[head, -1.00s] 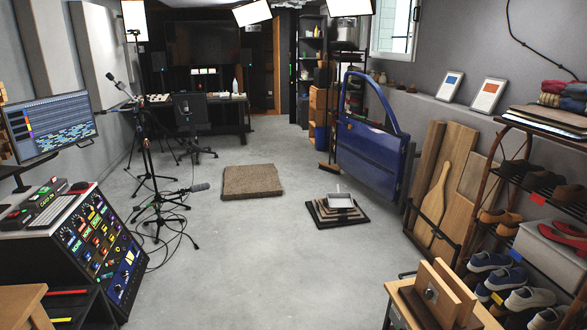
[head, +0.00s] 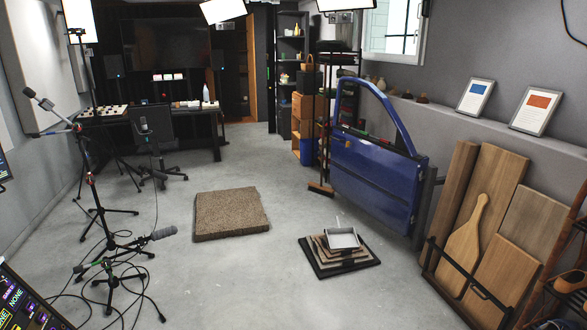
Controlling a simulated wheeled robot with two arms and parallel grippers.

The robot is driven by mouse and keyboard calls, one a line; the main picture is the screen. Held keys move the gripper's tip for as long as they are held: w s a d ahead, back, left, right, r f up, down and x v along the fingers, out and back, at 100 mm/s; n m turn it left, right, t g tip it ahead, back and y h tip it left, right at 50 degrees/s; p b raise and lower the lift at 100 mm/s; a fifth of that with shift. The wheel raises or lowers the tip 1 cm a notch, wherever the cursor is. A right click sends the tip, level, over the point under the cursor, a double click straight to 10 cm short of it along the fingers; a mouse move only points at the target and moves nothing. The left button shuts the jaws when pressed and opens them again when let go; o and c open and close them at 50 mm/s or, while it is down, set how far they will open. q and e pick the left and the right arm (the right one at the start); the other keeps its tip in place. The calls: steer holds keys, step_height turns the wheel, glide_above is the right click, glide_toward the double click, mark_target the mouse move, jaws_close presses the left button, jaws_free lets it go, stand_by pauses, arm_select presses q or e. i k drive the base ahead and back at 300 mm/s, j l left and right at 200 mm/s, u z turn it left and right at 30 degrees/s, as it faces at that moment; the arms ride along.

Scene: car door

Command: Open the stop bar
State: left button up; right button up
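A blue car door (head: 372,180) stands upright at the right of the middle, near the wall, with an empty window frame above its panel. A small handle shows near the upper left of the panel. A dark upright piece (head: 428,197) stands at the door's right edge; I cannot tell whether it is the stop bar. No other bar on the door can be made out. Neither of my grippers is in view.
A stack of trays (head: 338,250) lies on the floor before the door. A brown mat (head: 231,214) lies left of it. Microphone stands (head: 108,230) with loose cables fill the left. Wooden boards (head: 490,215) lean at the right. Bare floor lies in the front middle.

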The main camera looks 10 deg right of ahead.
mark_target(499, 305)
steer(key=i+z, duration=0.2)
steer(key=i, duration=0.45)
steer(key=i+j+z, duration=0.15)
steer(key=i, duration=0.5)
steer(key=i+j+z, duration=0.2)
steer(key=i, duration=0.45)
steer(key=i+l+z, duration=0.15)
steer(key=i+z, duration=1.15)
steer(key=i, duration=0.4)
